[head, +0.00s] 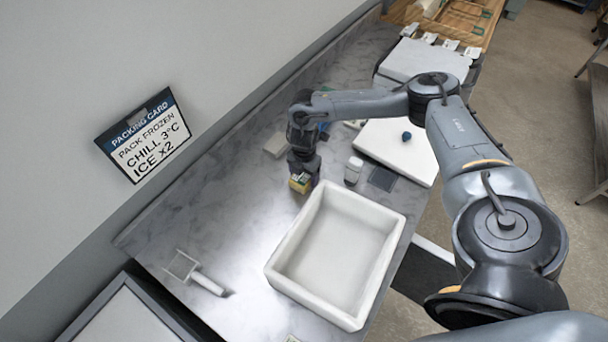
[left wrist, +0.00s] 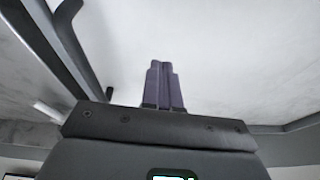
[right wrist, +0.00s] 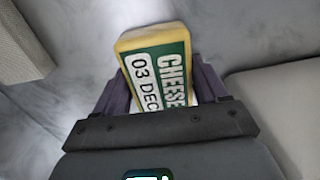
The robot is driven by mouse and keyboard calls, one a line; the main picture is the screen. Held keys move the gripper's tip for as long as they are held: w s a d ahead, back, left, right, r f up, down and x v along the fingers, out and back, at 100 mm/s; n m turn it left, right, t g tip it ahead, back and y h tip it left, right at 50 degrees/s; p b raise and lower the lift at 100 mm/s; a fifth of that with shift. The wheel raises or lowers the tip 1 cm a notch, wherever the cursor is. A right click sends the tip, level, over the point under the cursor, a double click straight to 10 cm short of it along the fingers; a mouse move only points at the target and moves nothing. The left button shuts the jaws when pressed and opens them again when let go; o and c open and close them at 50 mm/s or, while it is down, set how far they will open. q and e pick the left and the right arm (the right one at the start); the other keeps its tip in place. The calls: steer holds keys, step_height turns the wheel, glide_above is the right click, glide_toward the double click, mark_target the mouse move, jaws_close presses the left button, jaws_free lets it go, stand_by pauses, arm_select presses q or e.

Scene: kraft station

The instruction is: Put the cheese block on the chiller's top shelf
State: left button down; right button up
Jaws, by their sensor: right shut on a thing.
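The cheese block (right wrist: 155,65) is yellow with a green and white label reading CHEESE and 03 DEC. It sits between the fingers of my right gripper (right wrist: 165,90), which is shut on it. In the head view the cheese block (head: 299,184) is at the lower end of my right gripper (head: 303,174), over the grey counter, just beyond the white bin's upper left corner. My left gripper (left wrist: 163,85) shows in the left wrist view with its purple fingers together and nothing visible between them. I cannot make out the chiller's top shelf.
An empty white open bin (head: 283,275) stands on the marble counter (head: 225,215). A small white-capped jar (head: 353,170), a dark square (head: 382,179) and a white board (head: 417,157) lie to the right. A scoop-like tool (head: 200,275) lies at lower left. A packing card (head: 145,135) is on the wall.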

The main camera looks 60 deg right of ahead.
mark_target(304, 174)
arm_select(q)
steer(key=shift+d, duration=0.1)
arm_select(e)
steer(key=o, duration=1.2)
steer(key=shift+f, duration=0.1)
steer(key=shift+r, duration=0.45)
arm_select(q)
step_height(304, 174, up, 2)
steer(key=shift+r+p, duration=0.1)
steer(key=shift+p, duration=1)
steer(key=shift+r+p, duration=0.5)
arm_select(e)
steer(key=shift+r, duration=5.7)
